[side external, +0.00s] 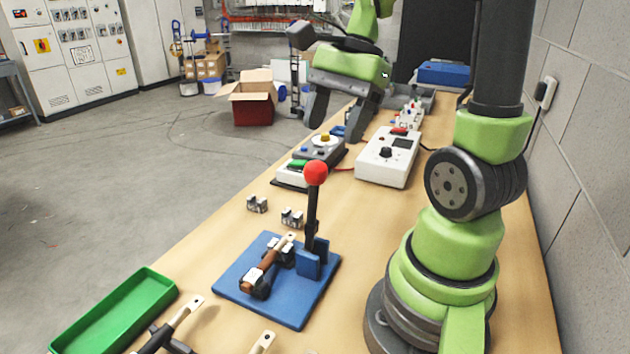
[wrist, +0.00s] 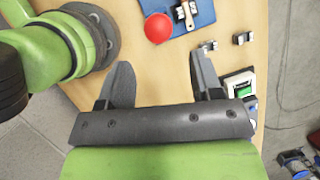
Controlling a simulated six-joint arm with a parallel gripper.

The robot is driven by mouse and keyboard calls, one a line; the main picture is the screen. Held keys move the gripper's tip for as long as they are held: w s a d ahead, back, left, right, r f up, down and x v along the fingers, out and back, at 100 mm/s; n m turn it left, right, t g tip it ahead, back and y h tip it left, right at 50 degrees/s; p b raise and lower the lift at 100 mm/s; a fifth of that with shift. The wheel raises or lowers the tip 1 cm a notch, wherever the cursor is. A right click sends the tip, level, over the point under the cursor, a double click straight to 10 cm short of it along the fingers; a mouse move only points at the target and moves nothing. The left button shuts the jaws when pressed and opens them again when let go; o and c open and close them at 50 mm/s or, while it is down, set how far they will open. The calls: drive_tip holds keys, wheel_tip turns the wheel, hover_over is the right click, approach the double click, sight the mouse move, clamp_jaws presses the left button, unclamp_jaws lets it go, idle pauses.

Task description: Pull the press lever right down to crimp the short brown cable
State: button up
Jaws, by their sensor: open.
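The press lever (side external: 313,210) stands upright on the blue press base (side external: 300,308), with a red ball knob (side external: 316,172) on top. In the wrist view the red knob (wrist: 158,28) shows beyond and between my fingertips. The short brown cable (side external: 260,272) lies in the press, held in a dark cradle on the base. My gripper (side external: 337,133) is open and empty, in the air behind the lever, above the bench. In the wrist view my gripper's fingers (wrist: 158,67) are spread wide and touch nothing.
Small metal clips (side external: 257,204) sit beside the press. A green tray (side external: 115,310) and wooden-handled tools (side external: 180,320) lie in front. A push-button box (side external: 312,158) and a white meter (side external: 390,157) stand behind. The bench between press and meter is mostly clear.

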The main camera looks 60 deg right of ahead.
sight(313, 182)
drive_tip(key=x, duration=0.9)
drive_tip(key=shift+a+f, duration=0.1)
drive_tip(key=shift+f, duration=0.05)
clamp_jaws()
drive_tip(key=shift+w, duration=0.1)
